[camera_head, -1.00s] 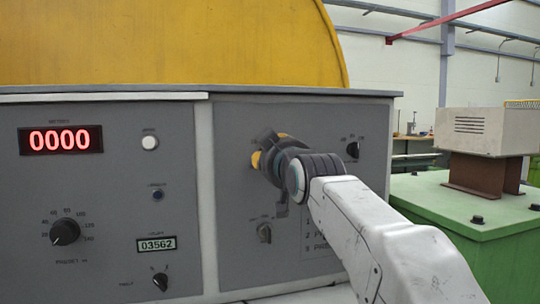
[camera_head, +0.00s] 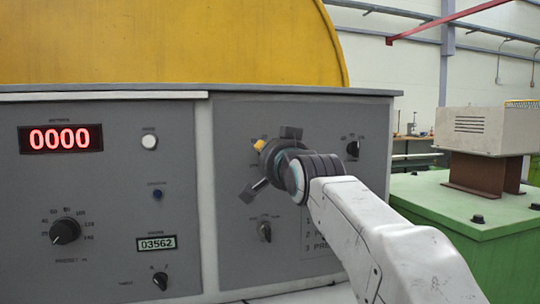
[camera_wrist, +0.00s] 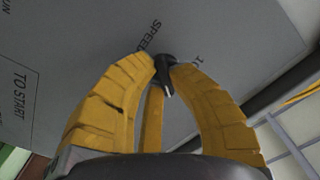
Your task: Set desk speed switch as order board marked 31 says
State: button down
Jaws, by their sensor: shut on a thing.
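The speed switch (camera_wrist: 165,72) is a black knob on the grey desk panel, under a printed SPEED label in the wrist view. My gripper (camera_wrist: 168,64) has its yellow fingers closed around this knob. In the head view my gripper (camera_head: 262,148) is against the upper part of the right-hand desk panel (camera_head: 230,200), and my wrist hides the knob there. A "10" mark shows beside the knob in the wrist view; the knob's exact setting is unclear. I see no order board marked 31.
Another black knob (camera_head: 352,149) is right of my gripper and a small switch (camera_head: 264,231) is below it. The left panel carries a red 0000 display (camera_head: 60,139), a dial (camera_head: 65,231) and a small selector (camera_head: 160,281). A green machine (camera_head: 480,235) stands at right.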

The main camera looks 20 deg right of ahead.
jog(key=shift+a+f+m, duration=0.1)
jog(key=shift+f+m, duration=0.05)
jog(key=shift+m, duration=0.45)
jog(key=c, duration=1.1)
grip_release()
jog(key=shift+c, duration=0.2)
jog(key=s, duration=1.2)
jog(key=shift+p, duration=0.3)
